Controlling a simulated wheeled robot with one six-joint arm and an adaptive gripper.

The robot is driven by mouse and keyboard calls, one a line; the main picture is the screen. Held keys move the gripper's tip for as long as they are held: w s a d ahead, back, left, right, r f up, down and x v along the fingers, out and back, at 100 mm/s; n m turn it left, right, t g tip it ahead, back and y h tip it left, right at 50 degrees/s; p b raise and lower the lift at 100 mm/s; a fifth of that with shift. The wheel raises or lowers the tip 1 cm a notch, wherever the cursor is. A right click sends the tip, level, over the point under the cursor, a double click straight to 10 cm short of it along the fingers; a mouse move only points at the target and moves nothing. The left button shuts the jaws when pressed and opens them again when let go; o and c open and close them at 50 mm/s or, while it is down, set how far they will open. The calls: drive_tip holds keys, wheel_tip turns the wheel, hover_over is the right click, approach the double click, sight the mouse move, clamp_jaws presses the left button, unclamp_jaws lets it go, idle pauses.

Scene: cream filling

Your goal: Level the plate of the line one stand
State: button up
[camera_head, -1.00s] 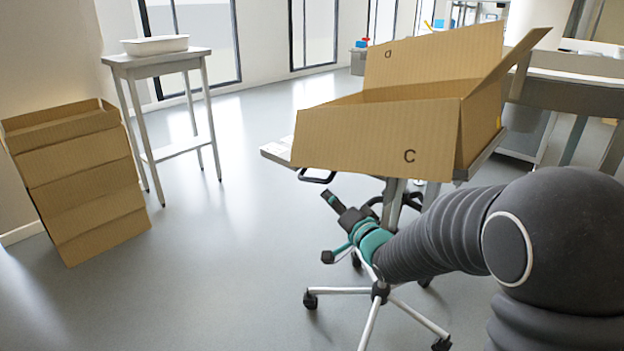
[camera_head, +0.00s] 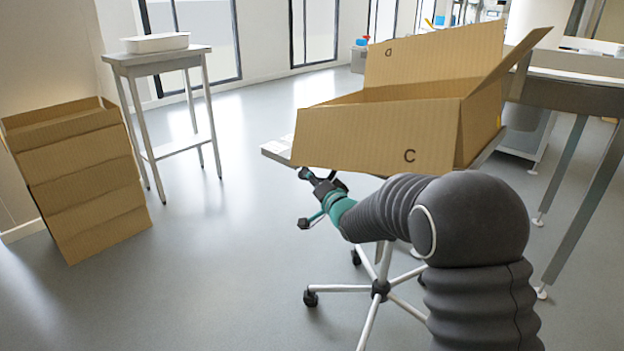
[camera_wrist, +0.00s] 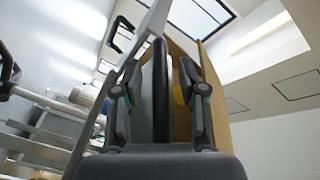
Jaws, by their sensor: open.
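The line one stand has a grey plate (camera_head: 276,149) on a wheeled base (camera_head: 380,290). The plate looks tilted and carries an open cardboard box (camera_head: 360,135) marked C. My gripper (camera_head: 304,198) is open below the plate's left front edge. The black handle under that edge cannot be told apart from my gripper in the head view. In the wrist view my gripper's fingers (camera_wrist: 157,105) stand apart with a dark upright bar (camera_wrist: 160,90) between them. I cannot tell whether they touch it. A black loop (camera_wrist: 121,32) shows at the upper left there.
A metal bench (camera_head: 570,95) stands at the right. The floor left of the stand is clear.

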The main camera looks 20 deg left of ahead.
sight(311, 162)
clamp_jaws()
drive_tip(key=shift+r+b, duration=0.1)
drive_tip(key=shift+b, duration=0.4)
drive_tip(key=r+y+b, duration=0.1)
drive_tip(key=b, duration=0.1)
drive_tip(key=shift+a+r+m+t+b, duration=0.15)
drive_tip(key=shift+m+t+b, duration=0.15)
drive_tip(key=shift+t+b, duration=0.1)
wheel_tip(311, 162, up, 2)
drive_tip(key=shift+w+r+m+t+y+b, duration=0.1)
drive_tip(key=shift+r+m+t+y+b, duration=0.2)
drive_tip(key=shift+t+b, duration=0.65)
drive_tip(key=shift+r+g, duration=0.25)
drive_tip(key=shift+r, duration=0.05)
